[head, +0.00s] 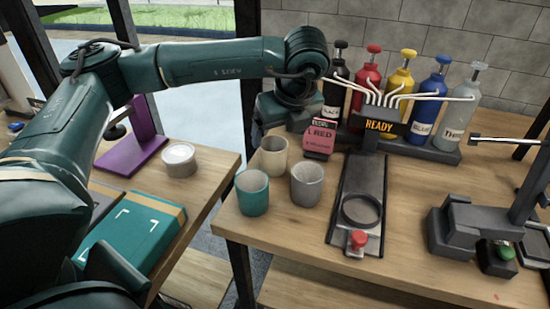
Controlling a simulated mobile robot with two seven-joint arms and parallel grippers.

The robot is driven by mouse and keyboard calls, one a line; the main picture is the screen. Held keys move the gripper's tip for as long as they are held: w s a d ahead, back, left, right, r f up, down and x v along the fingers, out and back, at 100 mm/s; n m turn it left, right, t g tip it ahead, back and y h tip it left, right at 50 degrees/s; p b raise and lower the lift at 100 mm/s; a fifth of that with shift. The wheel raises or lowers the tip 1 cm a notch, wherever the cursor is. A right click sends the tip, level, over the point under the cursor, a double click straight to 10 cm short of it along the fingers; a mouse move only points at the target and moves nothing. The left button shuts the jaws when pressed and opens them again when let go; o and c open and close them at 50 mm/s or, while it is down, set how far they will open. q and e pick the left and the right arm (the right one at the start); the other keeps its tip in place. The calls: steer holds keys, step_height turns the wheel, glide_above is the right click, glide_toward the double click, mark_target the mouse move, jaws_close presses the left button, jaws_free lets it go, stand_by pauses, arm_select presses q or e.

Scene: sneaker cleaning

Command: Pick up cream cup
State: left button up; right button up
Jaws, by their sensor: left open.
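The cream cup (273,158) stands upright on the wooden table, behind a teal cup (252,194) and a grey cup (307,185). My left gripper (270,126) hangs just above and behind the cream cup, pointing down. It is open and nothing shows between its fingers. Its fingers are partly hidden by its own body, and I cannot tell whether it touches the cup. My right gripper is not in view.
A pink card box (320,138) stands close to the right of the cream cup. A dispenser marked READY (380,125) with several pump bottles and a black track with a ring holder (361,210) lie further right. A white-lidded tub (179,160) is on the left table.

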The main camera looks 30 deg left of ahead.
mark_target(272, 149)
arm_select(q)
steer(key=x, duration=0.3)
steer(key=shift+f, duration=0.1)
steer(key=x, duration=0.4)
steer(key=shift+a, duration=0.3)
steer(key=shift+w+a+f+p, duration=0.2)
steer(key=shift+f+p, duration=0.1)
steer(key=shift+f, duration=0.25)
steer(key=shift+c, duration=0.4)
steer(key=c, duration=0.9)
steer(key=shift+r, duration=0.1)
steer(key=shift+c, duration=0.4)
